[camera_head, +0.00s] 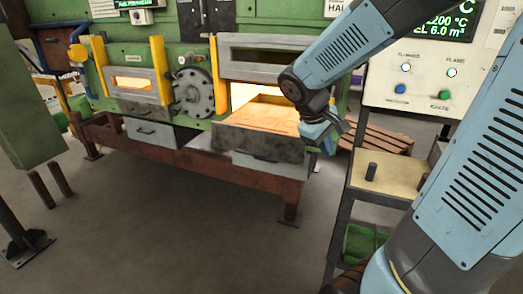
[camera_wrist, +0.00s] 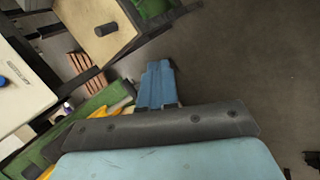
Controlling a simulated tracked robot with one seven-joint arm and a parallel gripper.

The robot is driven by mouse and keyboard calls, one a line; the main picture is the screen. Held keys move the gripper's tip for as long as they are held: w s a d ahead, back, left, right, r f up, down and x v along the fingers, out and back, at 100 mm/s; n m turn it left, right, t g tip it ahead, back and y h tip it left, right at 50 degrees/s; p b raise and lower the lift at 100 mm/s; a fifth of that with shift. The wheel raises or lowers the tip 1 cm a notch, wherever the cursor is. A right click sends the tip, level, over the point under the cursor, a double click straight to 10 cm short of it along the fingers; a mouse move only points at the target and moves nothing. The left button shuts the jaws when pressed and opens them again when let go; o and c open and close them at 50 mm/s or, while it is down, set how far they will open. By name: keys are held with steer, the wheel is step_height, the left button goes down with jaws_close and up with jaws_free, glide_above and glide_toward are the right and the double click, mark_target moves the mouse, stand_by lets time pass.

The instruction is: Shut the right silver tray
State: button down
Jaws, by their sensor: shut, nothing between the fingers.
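The right silver tray (camera_head: 270,164) is a light grey drawer low at the furnace front, under the dark hearth front; how far it stands out is hard to tell. A similar left silver tray (camera_head: 148,132) with a dark handle is at the left. My gripper (camera_head: 326,143) is to the right of and above the right tray, near the right end of the hearth front, apart from the tray. In the wrist view my gripper (camera_wrist: 157,84) is blue, shut and empty, pointing over the floor. The tray is not seen in the wrist view.
A glowing open hearth (camera_head: 268,115) juts out above the right tray. A side stand (camera_head: 400,172) with a dark peg (camera_head: 371,172) is close on the right, with a green bin (camera_head: 362,243) below. Stacked rusty bars (camera_head: 383,138) lie behind. The floor in front is clear.

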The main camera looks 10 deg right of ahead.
steer(key=w+f+n+h, duration=0.4)
steer(key=w+f+n, duration=0.15)
steer(key=w, duration=0.25)
steer(key=n+t+h, duration=0.1)
steer(key=n+t, duration=1.2)
steer(key=n, duration=0.5)
glide_toward(266, 145)
steer(key=x, duration=0.7)
steer(key=shift+f, duration=0.15)
